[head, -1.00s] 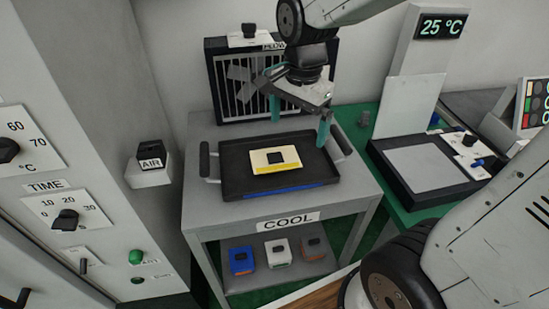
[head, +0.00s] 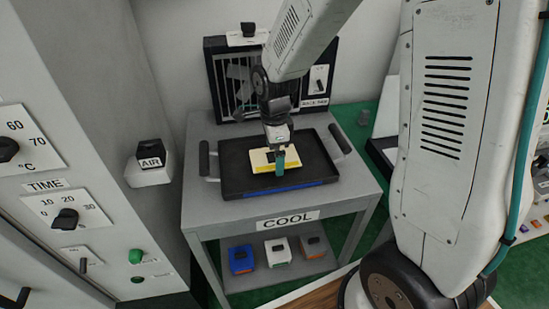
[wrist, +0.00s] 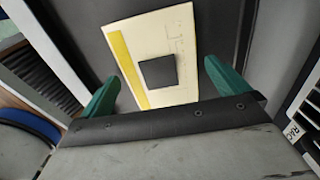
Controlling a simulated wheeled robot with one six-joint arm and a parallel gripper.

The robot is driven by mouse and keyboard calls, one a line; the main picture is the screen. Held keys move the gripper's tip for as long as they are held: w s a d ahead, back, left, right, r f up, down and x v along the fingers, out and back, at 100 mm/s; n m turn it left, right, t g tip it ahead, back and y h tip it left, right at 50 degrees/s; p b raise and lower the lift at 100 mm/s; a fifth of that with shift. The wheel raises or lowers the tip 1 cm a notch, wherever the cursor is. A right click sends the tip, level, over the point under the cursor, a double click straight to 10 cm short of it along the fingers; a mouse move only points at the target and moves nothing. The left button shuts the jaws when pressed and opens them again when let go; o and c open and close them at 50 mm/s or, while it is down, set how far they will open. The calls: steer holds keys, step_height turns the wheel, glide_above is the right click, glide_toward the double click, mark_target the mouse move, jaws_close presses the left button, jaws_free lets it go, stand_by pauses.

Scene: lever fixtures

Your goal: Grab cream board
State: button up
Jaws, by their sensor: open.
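The cream board (head: 263,162) lies flat in the black tray on the COOL table. It has a yellow stripe along one edge and a dark square chip in its middle. The board also shows in the wrist view (wrist: 177,38), just ahead of my gripper. My gripper (head: 280,161) points down over the board, and part of the board is hidden behind it in the head view. In the wrist view my gripper's teal fingers (wrist: 162,88) stand apart, one on each side of the board's near end. Whether they touch the board I cannot tell.
The black tray (head: 233,183) has raised handles at left and right. A fan unit (head: 222,75) stands behind it. Small coloured blocks (head: 278,251) sit on the shelf below. The oven panel (head: 60,215) and AIR switch (head: 149,165) are at left.

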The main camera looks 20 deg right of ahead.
steer(key=shift+f, duration=0.3)
steer(key=c, duration=0.9)
steer(key=shift+c, duration=0.2)
steer(key=shift+r, duration=0.15)
